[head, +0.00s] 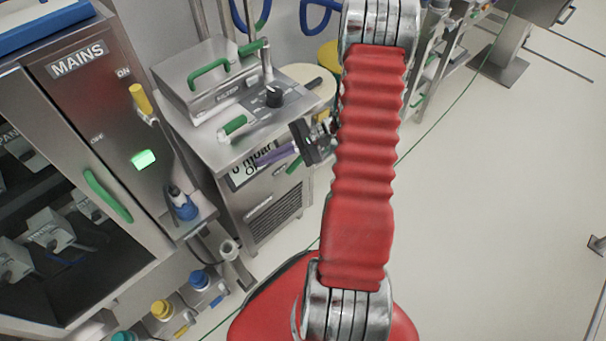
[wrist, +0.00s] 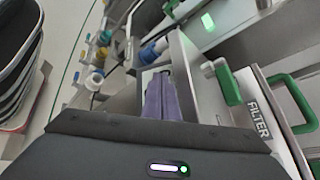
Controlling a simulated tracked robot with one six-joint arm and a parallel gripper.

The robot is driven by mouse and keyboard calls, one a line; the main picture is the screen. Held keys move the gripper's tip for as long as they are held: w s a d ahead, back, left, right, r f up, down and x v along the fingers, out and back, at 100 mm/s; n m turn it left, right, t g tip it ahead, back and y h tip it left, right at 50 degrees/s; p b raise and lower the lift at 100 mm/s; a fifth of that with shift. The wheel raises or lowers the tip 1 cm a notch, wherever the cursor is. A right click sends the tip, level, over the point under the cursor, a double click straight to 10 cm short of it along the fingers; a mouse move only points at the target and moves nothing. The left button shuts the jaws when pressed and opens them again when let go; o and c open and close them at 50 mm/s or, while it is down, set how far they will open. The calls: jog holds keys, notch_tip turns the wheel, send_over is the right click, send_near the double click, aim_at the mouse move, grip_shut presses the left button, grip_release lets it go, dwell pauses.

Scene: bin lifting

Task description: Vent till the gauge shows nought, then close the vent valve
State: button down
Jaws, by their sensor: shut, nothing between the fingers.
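The gauge panel (head: 245,178) on the front of the steel cabinet reads "0 mbar", with a second line partly covered by my purple fingers. A green-gripped lever (head: 232,126) sits at the cabinet's top front edge, and it also shows in the wrist view (wrist: 228,84). It looks like the vent valve, but no label on it is readable. My gripper (head: 270,157) is just in front of the gauge panel. In the wrist view its purple fingers (wrist: 161,88) are together and empty, apart from the green lever.
A black knob (head: 273,96) and a FILTER box (head: 212,78) with a green handle are on the cabinet top. The MAINS cabinet (head: 115,130) stands left, with a yellow lever and a lit green lamp. Coloured bottle caps (head: 162,309) are low at left.

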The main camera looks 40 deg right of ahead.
aim_at(299, 160)
jog(key=s+d+f+m+t+h, duration=0.3)
jog(key=d+f+m+t, duration=0.1)
jog(key=f, duration=0.4)
jog(key=s+d+f+m+t+h, duration=0.3)
jog(key=d+f+m, duration=0.3)
jog(key=f, duration=0.3)
jog(key=s+d+f+m+t+h, duration=0.4)
jog(key=d+f+m+t+h, duration=0.1)
jog(key=f, duration=0.4)
jog(key=shift+d+f+m, duration=0.2)
jog(key=shift+d+m, duration=0.1)
jog(key=shift+d, duration=0.35)
jog(key=w+a+r, duration=0.2)
jog(key=w+r, duration=0.2)
jog(key=w, duration=0.6)
jog(key=shift+w, duration=0.3)
jog(key=shift+r+h, duration=0.1)
jog(key=shift+h, duration=0.3)
